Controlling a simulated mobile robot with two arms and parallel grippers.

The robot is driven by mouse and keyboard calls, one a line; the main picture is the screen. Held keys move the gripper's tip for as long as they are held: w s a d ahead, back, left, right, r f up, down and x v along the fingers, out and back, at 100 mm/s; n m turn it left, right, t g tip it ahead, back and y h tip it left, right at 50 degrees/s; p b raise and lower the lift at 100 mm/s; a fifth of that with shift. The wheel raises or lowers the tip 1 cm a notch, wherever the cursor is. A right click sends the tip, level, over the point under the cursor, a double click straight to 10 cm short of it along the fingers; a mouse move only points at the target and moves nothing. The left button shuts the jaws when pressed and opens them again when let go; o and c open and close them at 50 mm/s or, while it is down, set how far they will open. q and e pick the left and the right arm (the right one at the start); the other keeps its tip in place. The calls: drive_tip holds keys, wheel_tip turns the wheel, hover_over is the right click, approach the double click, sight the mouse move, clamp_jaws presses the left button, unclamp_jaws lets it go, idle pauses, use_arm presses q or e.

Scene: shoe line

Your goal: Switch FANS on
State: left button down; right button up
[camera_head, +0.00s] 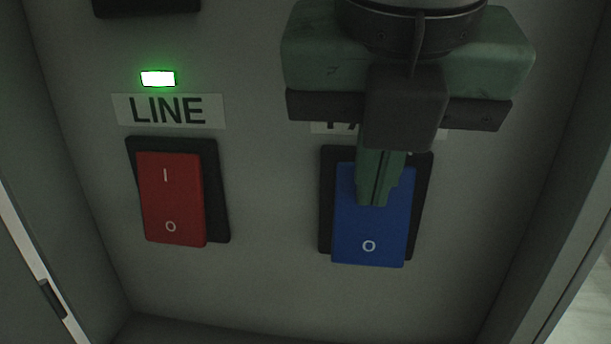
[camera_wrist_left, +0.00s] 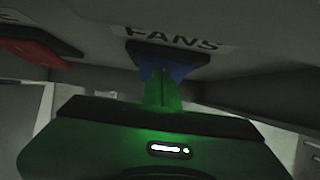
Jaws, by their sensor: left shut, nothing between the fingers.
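The blue rocker switch (camera_head: 370,235) sits in a black frame on the grey panel, with "O" on its lower half. Its upper half is partly hidden by my left gripper (camera_head: 373,200). The label above it is mostly covered in the head view; in the left wrist view the FANS label (camera_wrist_left: 172,38) is readable above the blue switch (camera_wrist_left: 180,70). My left gripper is shut and empty, its fingertips in front of the switch's upper half, at or very near its surface. I cannot tell whether they touch. My right gripper is not in view.
A red rocker switch (camera_head: 170,200) marked I and O is to the left, under the LINE label (camera_head: 168,110) and a lit green lamp (camera_head: 158,78). Any lamp above FANS is hidden. Cabinet side walls stand left and right; the panel below the switches is clear.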

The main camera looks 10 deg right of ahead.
use_arm(q)
drive_tip(key=shift+s+a+r, duration=0.15)
drive_tip(key=shift+s+r, duration=0.1)
drive_tip(key=shift+s, duration=0.1)
drive_tip(key=shift+w+r+p, duration=0.2)
drive_tip(key=shift+r+p, duration=0.25)
drive_tip(key=shift+r, duration=0.15)
drive_tip(key=shift+s, duration=0.1)
